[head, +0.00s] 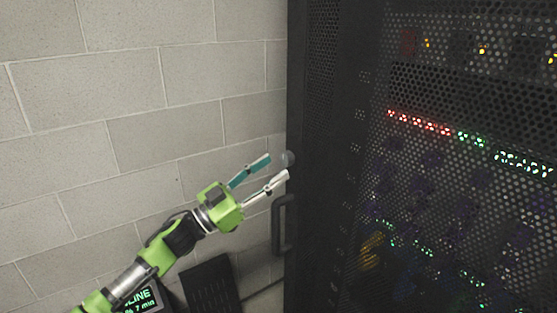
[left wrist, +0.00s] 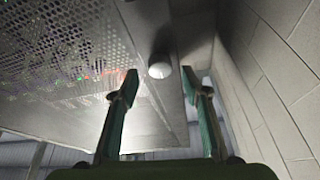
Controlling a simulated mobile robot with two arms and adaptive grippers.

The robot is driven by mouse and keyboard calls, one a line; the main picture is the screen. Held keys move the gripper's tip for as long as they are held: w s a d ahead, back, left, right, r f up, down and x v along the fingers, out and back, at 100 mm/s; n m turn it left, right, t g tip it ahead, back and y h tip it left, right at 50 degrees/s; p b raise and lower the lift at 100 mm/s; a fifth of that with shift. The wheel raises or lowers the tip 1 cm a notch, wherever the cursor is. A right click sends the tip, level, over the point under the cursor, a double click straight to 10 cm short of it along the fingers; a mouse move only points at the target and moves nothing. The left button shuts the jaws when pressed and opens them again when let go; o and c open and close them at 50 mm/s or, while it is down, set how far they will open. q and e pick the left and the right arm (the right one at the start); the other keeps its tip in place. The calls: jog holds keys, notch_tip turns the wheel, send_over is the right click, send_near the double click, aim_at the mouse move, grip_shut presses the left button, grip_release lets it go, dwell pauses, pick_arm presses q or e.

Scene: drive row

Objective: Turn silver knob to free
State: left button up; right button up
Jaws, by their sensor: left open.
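The silver knob (head: 289,158) is a small round grey knob on the left edge of the dark rack cabinet's door, above the handle. In the left wrist view the knob (left wrist: 160,70) shows as a pale round end, seen between the two fingertips. My left gripper (head: 277,166) is open, with one finger teal and one whitish in the head view. Its fingertips are close to the knob, one on each side as pictured. I cannot tell whether they touch it. Nothing is held. My right gripper is not in view.
The perforated rack door (head: 340,60) fills the right side, with red, green and amber lights behind it. A dark vertical handle (head: 283,224) sits just below the knob. A block wall (head: 90,100) stands left. A small screen (head: 140,299) and a dark panel (head: 210,285) are low.

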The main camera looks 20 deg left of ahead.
aim_at(283, 162)
pick_arm(q)
jog(key=shift+x, duration=1.55)
jog(key=shift+c, duration=0.2)
jog(key=c, duration=1)
jog(key=shift+c, duration=0.2)
